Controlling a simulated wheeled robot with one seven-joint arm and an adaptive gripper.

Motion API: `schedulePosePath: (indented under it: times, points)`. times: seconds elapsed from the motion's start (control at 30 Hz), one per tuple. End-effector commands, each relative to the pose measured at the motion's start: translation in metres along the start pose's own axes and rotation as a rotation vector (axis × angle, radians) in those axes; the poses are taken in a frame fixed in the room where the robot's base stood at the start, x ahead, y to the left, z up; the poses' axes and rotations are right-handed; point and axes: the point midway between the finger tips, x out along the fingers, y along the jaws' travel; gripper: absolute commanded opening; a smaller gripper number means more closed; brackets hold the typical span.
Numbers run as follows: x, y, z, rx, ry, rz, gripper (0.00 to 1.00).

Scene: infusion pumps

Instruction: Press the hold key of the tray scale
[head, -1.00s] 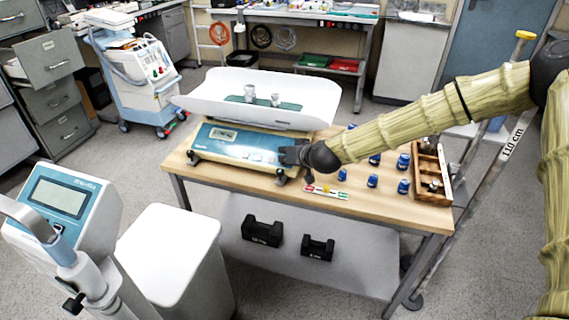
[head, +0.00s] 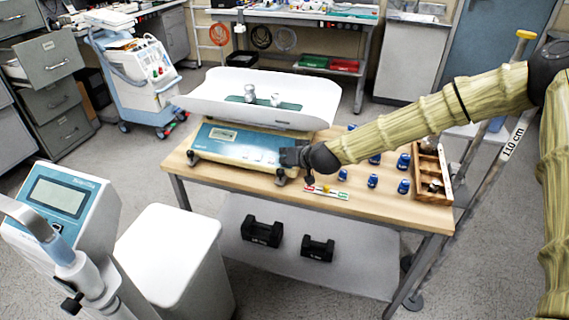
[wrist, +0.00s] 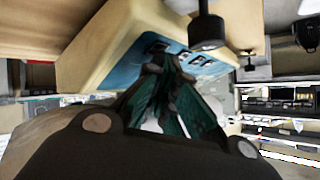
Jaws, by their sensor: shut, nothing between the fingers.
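The tray scale (head: 238,146) stands on the wooden bench, with a blue front panel, a small display and a wide white tray (head: 310,90) on top. In the wrist view its blue key panel (wrist: 127,57) lies sideways, with several dark keys (wrist: 194,61) in a row. Their labels are too small to read, so I cannot tell which is hold. My gripper (head: 283,156) is at the right end of the panel. In the wrist view its closed fingertips (wrist: 165,62) are close to the keys and partly cover the row. Whether they touch cannot be told.
Two metal weights (head: 249,93) sit on the tray. A black scale foot (wrist: 207,30) shows beside the fingers.

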Motion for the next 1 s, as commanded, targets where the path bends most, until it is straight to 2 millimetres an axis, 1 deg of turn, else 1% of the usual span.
schedulePosePath:
  times: [0.27, 0.63, 1.0]
  points:
    - [-0.001, 0.000, 0.000, 0.000, -0.001, 0.000, 0.00]
    - [-0.010, -0.007, -0.007, -0.001, -0.001, 0.001, 0.00]
    - [-0.011, -0.008, -0.008, 0.000, 0.000, 0.000, 0.00]
